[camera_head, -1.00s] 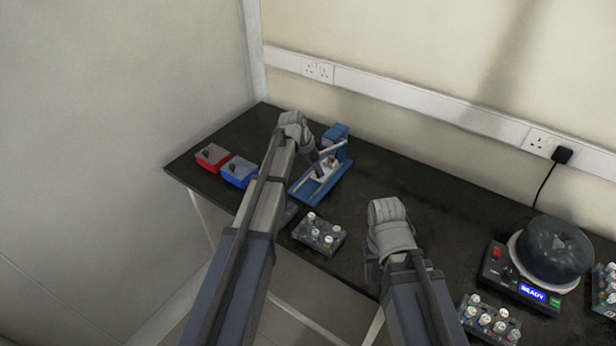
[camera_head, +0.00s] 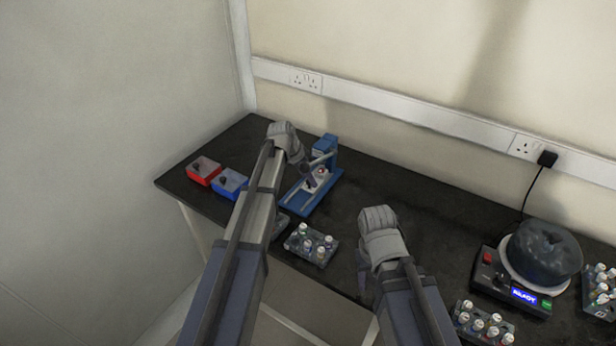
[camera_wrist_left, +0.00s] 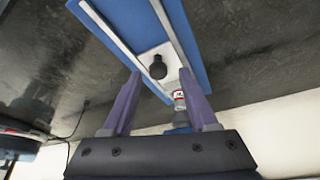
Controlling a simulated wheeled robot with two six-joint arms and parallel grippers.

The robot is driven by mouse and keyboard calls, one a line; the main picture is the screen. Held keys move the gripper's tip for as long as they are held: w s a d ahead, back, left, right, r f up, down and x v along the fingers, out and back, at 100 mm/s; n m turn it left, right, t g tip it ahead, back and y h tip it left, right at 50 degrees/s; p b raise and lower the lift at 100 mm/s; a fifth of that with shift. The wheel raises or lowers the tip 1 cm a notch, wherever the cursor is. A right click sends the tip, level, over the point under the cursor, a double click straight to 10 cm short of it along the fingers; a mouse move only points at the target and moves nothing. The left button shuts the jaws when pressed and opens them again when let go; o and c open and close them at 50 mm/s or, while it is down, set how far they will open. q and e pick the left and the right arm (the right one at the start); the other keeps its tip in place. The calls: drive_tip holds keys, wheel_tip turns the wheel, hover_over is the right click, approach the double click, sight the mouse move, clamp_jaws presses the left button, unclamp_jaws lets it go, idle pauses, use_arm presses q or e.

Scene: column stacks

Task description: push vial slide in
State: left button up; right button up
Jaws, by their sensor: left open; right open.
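A blue press-like device (camera_head: 304,204) stands on the black bench. On its rails is a white slide (camera_wrist_left: 150,54) with a black knob (camera_wrist_left: 158,67). A small vial with a white and red label (camera_wrist_left: 179,98) shows beyond the slide in the left wrist view, near one finger. My left gripper (camera_wrist_left: 160,75) is open, its two purple fingers on either side of the knob in the picture. Whether they touch it I cannot tell. In the head view the left fingers (camera_head: 308,178) are at the slide. My right gripper (camera_head: 363,282) is open, low at the bench front, its fingers mostly hidden.
A red box (camera_head: 203,172) and a blue box (camera_head: 230,183) sit left of the device. A vial rack (camera_head: 311,245) stands in front of it. A centrifuge-like machine (camera_head: 541,255) with more racks (camera_head: 482,324) is at right. The back-middle bench is clear.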

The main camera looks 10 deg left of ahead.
use_arm(q)
drive_tip(key=p+v, duration=0.6)
drive_tip(key=v, duration=0.1)
use_arm(e)
wheel_tip(320, 180, up, 7)
drive_tip(key=shift+f, duration=0.15)
use_arm(q)
drive_tip(key=shift+r, duration=0.1)
